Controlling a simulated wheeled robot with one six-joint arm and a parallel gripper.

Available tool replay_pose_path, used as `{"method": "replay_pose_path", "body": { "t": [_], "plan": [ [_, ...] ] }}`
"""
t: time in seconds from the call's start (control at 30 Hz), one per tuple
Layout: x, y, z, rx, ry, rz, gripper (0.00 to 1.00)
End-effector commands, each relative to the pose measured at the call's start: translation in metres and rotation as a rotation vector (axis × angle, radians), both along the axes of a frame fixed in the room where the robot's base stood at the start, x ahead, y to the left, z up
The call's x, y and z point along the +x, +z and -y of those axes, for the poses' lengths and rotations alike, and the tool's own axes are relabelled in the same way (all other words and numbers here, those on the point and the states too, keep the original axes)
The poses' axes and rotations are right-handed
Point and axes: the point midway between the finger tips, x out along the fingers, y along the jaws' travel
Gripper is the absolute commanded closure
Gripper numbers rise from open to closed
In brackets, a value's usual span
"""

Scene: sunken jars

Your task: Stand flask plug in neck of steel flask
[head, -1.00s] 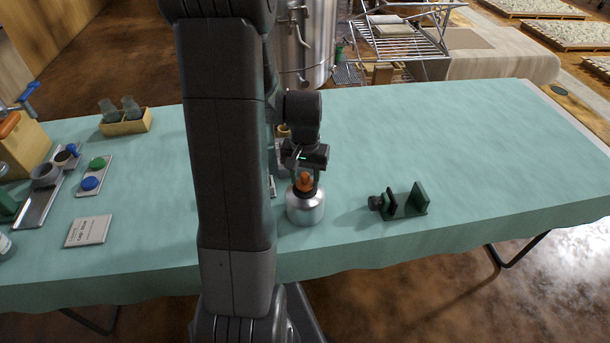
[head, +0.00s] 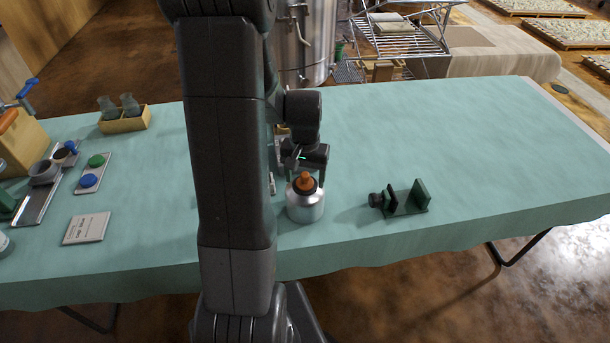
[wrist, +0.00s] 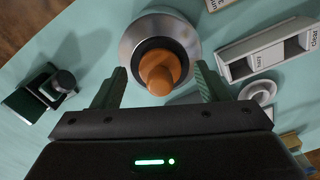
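The steel flask (head: 306,205) stands upright on the teal-covered table, in front of my arm. The orange flask plug (head: 305,181) stands upright at the flask's neck, seemingly seated in it. In the wrist view the plug (wrist: 160,70) sits in the middle of the flask's round metal top (wrist: 188,38). My gripper (wrist: 160,85) is open, its green fingers apart with the plug beyond and between their tips, not touching it. In the head view my gripper (head: 306,168) is just above and behind the plug.
A dark green stand with a black knob (head: 404,200) is right of the flask. A labelled white tray (wrist: 268,48) and a white ring (wrist: 258,92) lie nearby. A wooden box with glass jars (head: 125,122) stands at the back left. The table's right side is clear.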

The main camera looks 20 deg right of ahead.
Motion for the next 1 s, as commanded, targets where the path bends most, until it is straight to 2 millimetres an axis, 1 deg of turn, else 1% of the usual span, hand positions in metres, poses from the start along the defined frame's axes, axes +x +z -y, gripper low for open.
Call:
{"method": "replay_pose_path", "body": {
  "t": [0.23,0.37,0.47,0.7,0.8,0.9,1.0],
  "plan": [
    [0.0,0.002,0.0,0.0,0.0,0.0,0.32],
    [0.001,0.013,0.0,-0.002,0.0,0.004,0.32],
    [0.001,0.03,0.0,-0.002,0.0,0.005,0.32],
    [0.001,0.085,0.0,-0.003,0.0,0.006,0.32],
    [0.001,0.105,0.0,-0.003,0.0,0.005,0.32],
    [0.001,0.121,0.0,-0.002,0.0,0.004,0.32],
    [0.001,0.131,0.0,-0.001,0.0,0.003,0.32]
  ]
}}
